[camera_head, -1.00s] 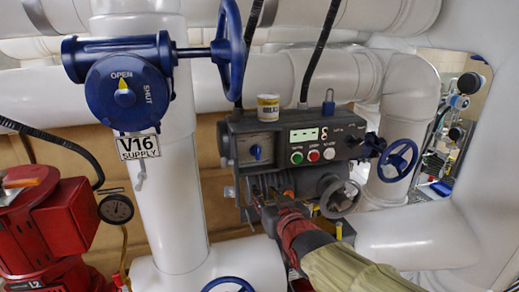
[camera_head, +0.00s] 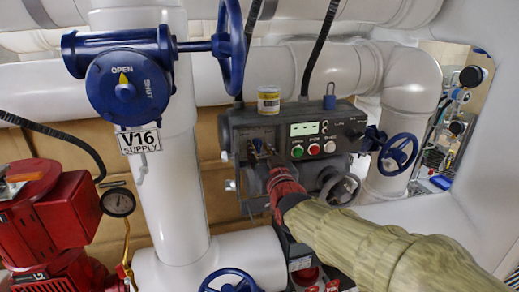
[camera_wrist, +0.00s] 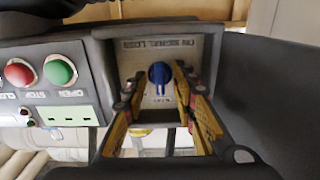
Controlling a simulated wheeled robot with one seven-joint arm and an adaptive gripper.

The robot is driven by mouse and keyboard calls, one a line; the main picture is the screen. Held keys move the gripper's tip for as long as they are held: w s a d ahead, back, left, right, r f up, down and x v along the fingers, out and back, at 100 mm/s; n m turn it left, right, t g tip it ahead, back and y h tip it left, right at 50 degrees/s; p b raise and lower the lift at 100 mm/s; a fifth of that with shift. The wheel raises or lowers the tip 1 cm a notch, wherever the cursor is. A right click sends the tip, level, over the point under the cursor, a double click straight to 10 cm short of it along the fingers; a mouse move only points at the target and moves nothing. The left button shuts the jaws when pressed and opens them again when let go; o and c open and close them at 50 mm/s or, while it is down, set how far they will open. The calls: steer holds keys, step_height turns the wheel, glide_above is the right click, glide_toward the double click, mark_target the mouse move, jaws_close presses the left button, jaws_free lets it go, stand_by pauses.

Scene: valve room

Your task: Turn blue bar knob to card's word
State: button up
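The blue bar knob (camera_wrist: 159,73) sits on a pale plate (camera_wrist: 142,57) in the wrist view, its bar roughly upright in that picture. In the head view my gripper (camera_head: 262,152) is at the plate on the left of the grey control box (camera_head: 345,115) and mostly hides the knob. I cannot make out a card with a setting word.
Green (camera_head: 297,151) and red (camera_head: 313,149) buttons sit right of the plate. A yellow-white can (camera_head: 268,100) and blue padlock (camera_head: 329,101) are on top of the box. Blue handwheels (camera_head: 398,153), white pipes and a red pump (camera_head: 50,220) stand around.

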steer(key=shift+w, duration=0.1)
steer(key=shift+c, duration=0.9)
jaws_close()
